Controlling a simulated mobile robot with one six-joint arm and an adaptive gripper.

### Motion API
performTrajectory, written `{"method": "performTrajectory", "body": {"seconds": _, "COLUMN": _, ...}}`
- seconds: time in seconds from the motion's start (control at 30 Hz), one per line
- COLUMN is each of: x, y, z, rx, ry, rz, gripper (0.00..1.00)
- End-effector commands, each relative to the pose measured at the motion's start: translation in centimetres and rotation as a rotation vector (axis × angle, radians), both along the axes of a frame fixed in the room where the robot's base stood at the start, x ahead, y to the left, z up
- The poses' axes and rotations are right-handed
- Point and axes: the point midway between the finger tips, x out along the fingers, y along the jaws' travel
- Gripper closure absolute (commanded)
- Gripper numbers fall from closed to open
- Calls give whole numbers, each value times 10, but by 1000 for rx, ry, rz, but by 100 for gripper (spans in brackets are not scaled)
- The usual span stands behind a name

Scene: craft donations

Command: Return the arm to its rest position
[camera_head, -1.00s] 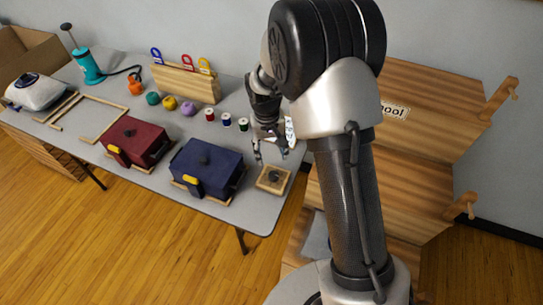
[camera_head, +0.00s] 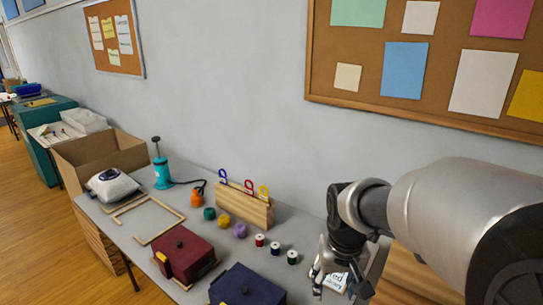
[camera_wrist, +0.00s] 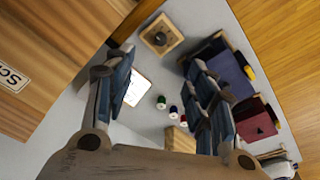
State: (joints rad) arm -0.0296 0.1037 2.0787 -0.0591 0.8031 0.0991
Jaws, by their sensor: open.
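My gripper (camera_head: 340,280) hangs over the right end of the grey table, with my arm coming in from the right of the head view. In the wrist view its fingers (camera_wrist: 160,68) are spread wide, with nothing held between them. A white card with print (camera_head: 338,282) shows beside the fingers in the head view. It also shows in the wrist view (camera_wrist: 136,88), partly behind the left finger. A small wooden tray with a dark knob (camera_wrist: 160,36) lies beyond the fingertips.
A dark red box (camera_head: 186,253) and a dark blue box (camera_head: 248,287) stand on the table (camera_head: 215,272). Several thread spools (camera_head: 275,249) stand before a wooden rack (camera_head: 245,209). A wooden sign board (camera_wrist: 35,70) is close at the left of the wrist view. The wall and pinboard (camera_head: 435,105) rise behind.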

Motion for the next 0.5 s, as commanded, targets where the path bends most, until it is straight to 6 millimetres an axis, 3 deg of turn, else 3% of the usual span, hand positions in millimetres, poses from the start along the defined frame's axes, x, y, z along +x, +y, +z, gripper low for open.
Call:
{"method": "performTrajectory", "body": {"seconds": 0.03, "x": -18, "y": -1, "z": 19, "rx": 4, "ry": -32, "rz": 1, "gripper": 49}}
{"method": "performTrajectory", "body": {"seconds": 0.2, "x": -78, "y": -3, "z": 57, "rx": 12, "ry": -106, "rz": 11, "gripper": 49}}
{"method": "performTrajectory", "body": {"seconds": 0.33, "x": -123, "y": -3, "z": 72, "rx": 19, "ry": -162, "rz": 19, "gripper": 49}}
{"method": "performTrajectory", "body": {"seconds": 0.5, "x": -168, "y": -3, "z": 76, "rx": 24, "ry": -218, "rz": 29, "gripper": 49}}
